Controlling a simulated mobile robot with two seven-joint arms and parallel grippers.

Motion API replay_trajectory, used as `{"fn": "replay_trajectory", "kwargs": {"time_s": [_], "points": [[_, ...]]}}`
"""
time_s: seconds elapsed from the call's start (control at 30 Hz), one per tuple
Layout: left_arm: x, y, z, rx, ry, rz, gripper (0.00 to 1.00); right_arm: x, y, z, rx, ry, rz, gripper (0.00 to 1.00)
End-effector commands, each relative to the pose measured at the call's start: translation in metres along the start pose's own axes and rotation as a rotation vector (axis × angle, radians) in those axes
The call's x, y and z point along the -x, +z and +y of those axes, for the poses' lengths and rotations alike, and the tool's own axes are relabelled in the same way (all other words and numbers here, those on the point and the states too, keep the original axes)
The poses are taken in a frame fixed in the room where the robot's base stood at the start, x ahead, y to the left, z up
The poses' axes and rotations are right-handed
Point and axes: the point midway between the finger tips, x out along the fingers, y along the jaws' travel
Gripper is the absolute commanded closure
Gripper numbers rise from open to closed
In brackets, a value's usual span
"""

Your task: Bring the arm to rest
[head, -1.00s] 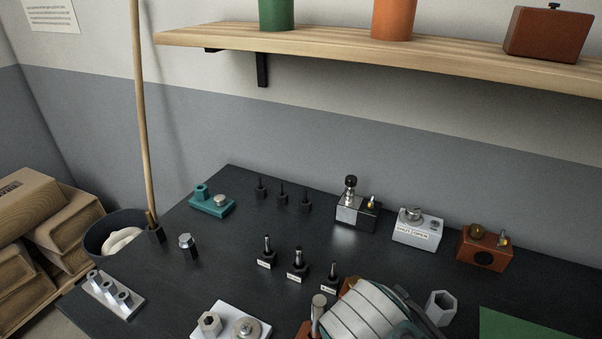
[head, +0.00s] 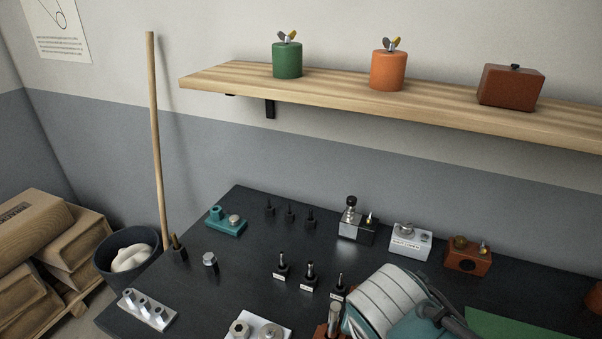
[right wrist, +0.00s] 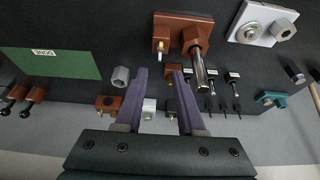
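My right arm (head: 385,300), white and teal, comes in at the bottom of the head view over the dark bench; its gripper does not show there. In the right wrist view my right gripper (right wrist: 157,72) has two purple fingers set apart, with bench and background between them and nothing held. A grey hexagonal piece (right wrist: 120,77) appears beside the fingers in the picture, apart from them. A brown block (right wrist: 182,24) with a metal cylinder (right wrist: 198,70) appears beyond the fingertips. My left gripper is in neither view.
The dark bench (head: 225,290) carries several small fixtures, including a teal one (head: 226,222), a white block (head: 410,242) and a brown block (head: 467,256). A green mat (right wrist: 50,64) lies on it. A wooden shelf (head: 345,92) with canisters hangs above. A bucket (head: 128,262) stands left.

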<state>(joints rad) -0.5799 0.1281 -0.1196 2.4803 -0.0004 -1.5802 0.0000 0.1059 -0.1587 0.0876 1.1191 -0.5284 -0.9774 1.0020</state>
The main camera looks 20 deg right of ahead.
Motion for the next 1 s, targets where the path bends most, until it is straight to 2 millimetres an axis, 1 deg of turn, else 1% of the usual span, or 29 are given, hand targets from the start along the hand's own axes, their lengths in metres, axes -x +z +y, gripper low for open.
{"fn": "replay_trajectory", "kwargs": {"time_s": [0.03,0.07,0.57,0.67,0.73,0.77,0.87,0.97,1.0], "points": [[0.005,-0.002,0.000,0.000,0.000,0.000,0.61,0.004,-0.003,0.001,0.000,0.000,0.000,0.62],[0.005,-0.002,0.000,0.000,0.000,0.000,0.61,0.005,-0.004,0.001,0.001,0.000,0.000,0.62],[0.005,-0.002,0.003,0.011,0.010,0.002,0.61,0.004,-0.004,0.000,0.001,-0.002,0.000,0.62],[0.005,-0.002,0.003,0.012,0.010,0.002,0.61,0.006,-0.005,0.004,0.012,0.000,0.002,0.62],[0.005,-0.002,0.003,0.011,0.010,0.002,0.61,0.010,-0.008,0.011,0.040,0.001,0.006,0.62],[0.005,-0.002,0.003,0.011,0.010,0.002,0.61,0.013,-0.010,0.016,0.059,0.001,0.007,0.62],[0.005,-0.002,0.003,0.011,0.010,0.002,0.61,0.030,-0.013,0.034,0.160,-0.008,0.008,0.62],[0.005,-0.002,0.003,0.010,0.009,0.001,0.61,0.058,-0.010,0.049,0.308,-0.043,-0.004,0.62],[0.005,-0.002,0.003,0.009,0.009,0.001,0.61,0.071,-0.007,0.054,0.371,-0.062,-0.010,0.62]]}}
